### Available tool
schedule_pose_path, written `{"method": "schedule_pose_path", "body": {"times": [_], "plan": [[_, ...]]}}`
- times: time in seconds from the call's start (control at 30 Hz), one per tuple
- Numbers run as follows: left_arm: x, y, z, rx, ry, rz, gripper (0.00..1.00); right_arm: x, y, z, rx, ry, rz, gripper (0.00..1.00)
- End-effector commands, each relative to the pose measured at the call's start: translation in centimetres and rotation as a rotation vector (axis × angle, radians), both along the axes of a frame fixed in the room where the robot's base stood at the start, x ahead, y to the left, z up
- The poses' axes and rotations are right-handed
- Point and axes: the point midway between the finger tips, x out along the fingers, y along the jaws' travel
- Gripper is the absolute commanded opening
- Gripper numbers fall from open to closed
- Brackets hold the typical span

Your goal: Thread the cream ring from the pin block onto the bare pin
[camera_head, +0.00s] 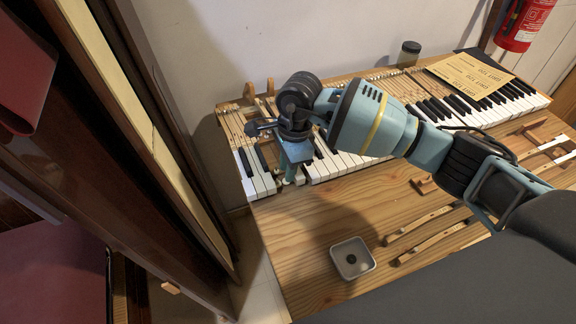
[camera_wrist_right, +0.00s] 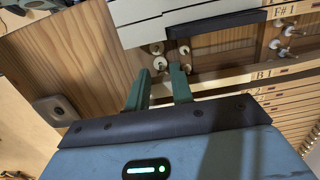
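My right gripper (camera_head: 290,178) points down over the left end of the piano keyboard in the head view. In the right wrist view its two green fingers (camera_wrist_right: 161,72) stand apart with a gap between them. A small pale ring (camera_wrist_right: 160,63) shows at the gap, near the fingertips; I cannot tell whether it touches them. More pale rings on pins (camera_wrist_right: 157,48) sit just beyond, and others (camera_wrist_right: 288,28) lie farther right, past a dark-edged opening. I cannot tell which pin is bare or which ring is the cream one. My left gripper is out of view.
White keys (camera_head: 330,165) lie beside the gripper. A small square dish (camera_head: 352,258) with a dark item stands on the wooden bench (camera_head: 300,225). Loose wooden key sticks (camera_head: 425,220) lie right of it. A jar (camera_head: 408,54) and a paper sheet (camera_head: 470,75) are at the back.

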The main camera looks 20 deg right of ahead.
Motion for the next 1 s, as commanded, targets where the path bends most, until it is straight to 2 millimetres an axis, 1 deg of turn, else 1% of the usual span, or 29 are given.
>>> {"method": "schedule_pose_path", "body": {"times": [0.07,0.2,0.23,0.27,0.53,0.63,1.0], "plan": [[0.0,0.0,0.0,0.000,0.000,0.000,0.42,0.0,0.0,-0.1,0.000,0.000,0.000,0.24],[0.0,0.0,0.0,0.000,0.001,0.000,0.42,0.0,0.0,-0.1,0.000,0.000,0.000,0.43],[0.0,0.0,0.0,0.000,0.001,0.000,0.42,0.0,0.0,-0.1,0.000,0.000,0.000,0.47],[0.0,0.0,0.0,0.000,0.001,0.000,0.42,0.0,0.0,-0.1,0.000,0.000,0.000,0.48],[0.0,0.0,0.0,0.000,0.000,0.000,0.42,0.0,0.0,0.0,0.000,0.000,0.000,0.48],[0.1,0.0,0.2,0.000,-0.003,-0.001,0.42,0.0,0.0,0.3,0.000,-0.001,0.000,0.48],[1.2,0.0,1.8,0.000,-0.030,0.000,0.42,0.1,0.0,2.9,-0.001,-0.004,0.000,0.48]]}}
